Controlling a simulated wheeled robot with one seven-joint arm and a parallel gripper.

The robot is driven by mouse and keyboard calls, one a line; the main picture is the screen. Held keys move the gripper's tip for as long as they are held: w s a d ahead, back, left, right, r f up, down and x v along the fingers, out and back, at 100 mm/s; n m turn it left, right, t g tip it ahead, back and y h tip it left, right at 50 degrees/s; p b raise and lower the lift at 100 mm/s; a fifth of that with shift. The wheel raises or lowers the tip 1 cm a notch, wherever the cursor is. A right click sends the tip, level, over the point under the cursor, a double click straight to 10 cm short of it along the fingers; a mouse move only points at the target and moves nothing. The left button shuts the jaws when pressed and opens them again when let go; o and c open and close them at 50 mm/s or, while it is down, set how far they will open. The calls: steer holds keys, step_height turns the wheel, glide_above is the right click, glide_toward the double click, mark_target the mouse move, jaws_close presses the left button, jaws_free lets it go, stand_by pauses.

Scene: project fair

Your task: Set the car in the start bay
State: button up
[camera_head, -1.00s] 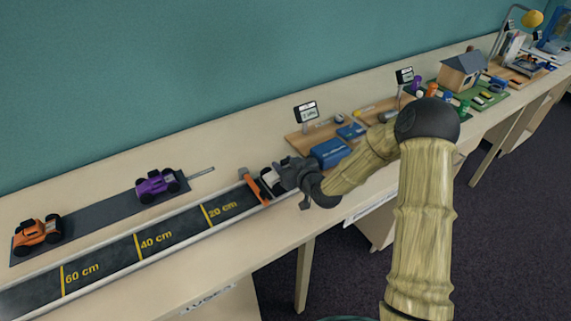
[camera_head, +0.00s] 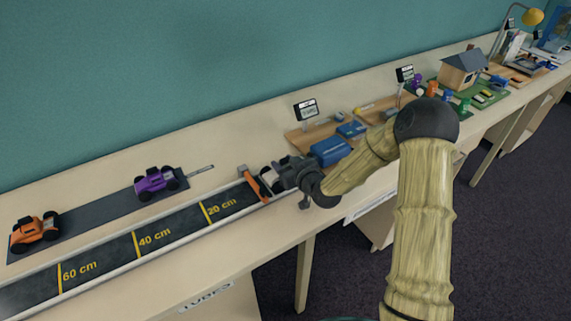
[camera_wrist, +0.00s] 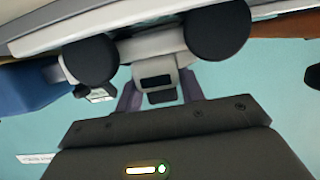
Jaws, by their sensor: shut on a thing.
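A white car with black wheels (camera_head: 267,177) is at the right end of the dark track (camera_head: 172,237), just right of an orange gate bar (camera_head: 257,187). My gripper (camera_head: 281,174) is shut on the car from the right and hides much of it. In the wrist view the white car (camera_wrist: 153,45) fills the top, with two black wheels, and my gripper (camera_wrist: 158,95) reaches up to it. Whether the wheels touch the bay floor cannot be told.
A purple car (camera_head: 155,181) and an orange car (camera_head: 34,231) stand on a dark strip (camera_head: 100,213) behind the track. A blue box (camera_head: 331,151) stands close behind my gripper. A model house (camera_head: 464,70) is farther right.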

steer(key=shift+s+d+f, duration=0.15)
steer(key=shift+s+f, duration=0.05)
steer(key=shift+f, duration=0.45)
jaws_close()
steer(key=o, duration=1.2)
jaws_free()
steer(key=shift+c, duration=0.2)
steer(key=shift+s+d+r, duration=0.1)
steer(key=r+p+v, duration=0.1)
steer(key=p+v, duration=0.6)
steer(key=v, duration=1)
steer(key=shift+f, duration=0.15)
